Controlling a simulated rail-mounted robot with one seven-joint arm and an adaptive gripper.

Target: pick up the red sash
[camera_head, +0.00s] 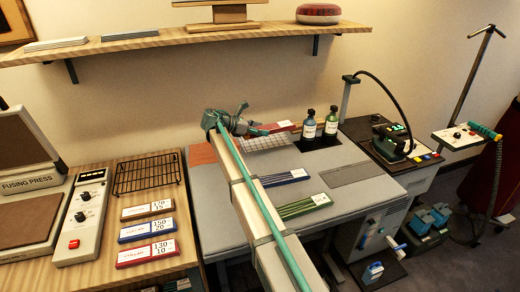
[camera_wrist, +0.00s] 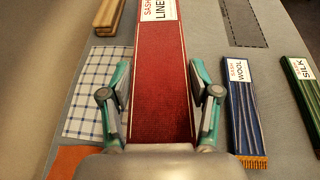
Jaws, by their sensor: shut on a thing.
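The red sash (camera_head: 268,129), with a white label reading SASH LINEN, is at the back of the grey worktable (camera_head: 208,190). My gripper (camera_head: 246,127) is at its left end. In the wrist view the red sash (camera_wrist: 160,98) runs lengthwise between the two fingers of my gripper (camera_wrist: 160,72), one along each long edge, and they are shut on it. It looks larger than the other sashes there and appears raised above the table. The palm hides its near end.
A blue sash (camera_wrist: 243,115) and a green sash (camera_wrist: 301,90) lie to the right. A checked cloth (camera_wrist: 92,85) and wooden strips (camera_wrist: 108,17) lie to the left. Two bottles (camera_head: 309,131) stand close behind. A shelf (camera_head: 180,38) spans the wall above.

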